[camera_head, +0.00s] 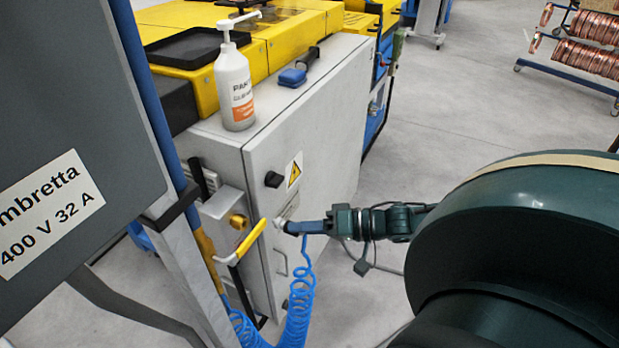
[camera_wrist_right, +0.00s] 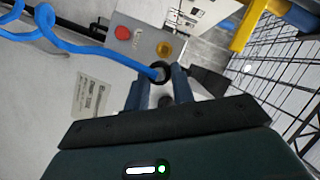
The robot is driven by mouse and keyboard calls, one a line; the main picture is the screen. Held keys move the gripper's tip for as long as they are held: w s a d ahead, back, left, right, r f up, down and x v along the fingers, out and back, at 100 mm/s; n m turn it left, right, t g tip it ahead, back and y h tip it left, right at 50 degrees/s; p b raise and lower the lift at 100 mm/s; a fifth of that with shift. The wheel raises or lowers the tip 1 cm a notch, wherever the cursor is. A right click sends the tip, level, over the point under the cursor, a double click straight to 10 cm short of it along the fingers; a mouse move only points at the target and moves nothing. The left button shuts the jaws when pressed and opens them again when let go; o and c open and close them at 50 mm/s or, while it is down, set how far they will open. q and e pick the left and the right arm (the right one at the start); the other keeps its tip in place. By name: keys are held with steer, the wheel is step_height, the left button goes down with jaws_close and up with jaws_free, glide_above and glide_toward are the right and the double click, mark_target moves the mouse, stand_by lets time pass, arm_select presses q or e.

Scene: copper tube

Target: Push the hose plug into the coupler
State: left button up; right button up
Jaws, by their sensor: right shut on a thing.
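The hose plug (camera_head: 281,224) is a small silvery end piece at the tip of my right gripper (camera_head: 312,228) in the head view. My right gripper is shut on it, and the blue coiled hose (camera_head: 301,290) hangs below. In the right wrist view, the hose (camera_wrist_right: 95,52) runs to a dark ring between the fingers (camera_wrist_right: 160,88); the fingers hide part of the plug. A brass round fitting (camera_head: 238,221), which looks like the coupler, sits on the grey box left of the plug, with a clear gap. It also shows in the wrist view (camera_wrist_right: 165,49). My left gripper is not in view.
A yellow valve handle (camera_head: 248,240) is close to the fitting, below the plug's level. A grey cabinet (camera_head: 325,150) stands behind, bearing a white pump bottle (camera_head: 235,90) and a blue brush (camera_head: 297,74). A dark panel (camera_head: 65,130) fills the left.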

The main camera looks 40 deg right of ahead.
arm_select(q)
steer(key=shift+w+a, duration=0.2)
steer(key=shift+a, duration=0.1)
arm_select(e)
steer(key=a, duration=0.1)
steer(key=s+a+f, duration=0.1)
steer(key=shift+s+a+f+m, duration=0.15)
steer(key=shift+s+a+m, duration=0.15)
steer(key=shift+m, duration=0.1)
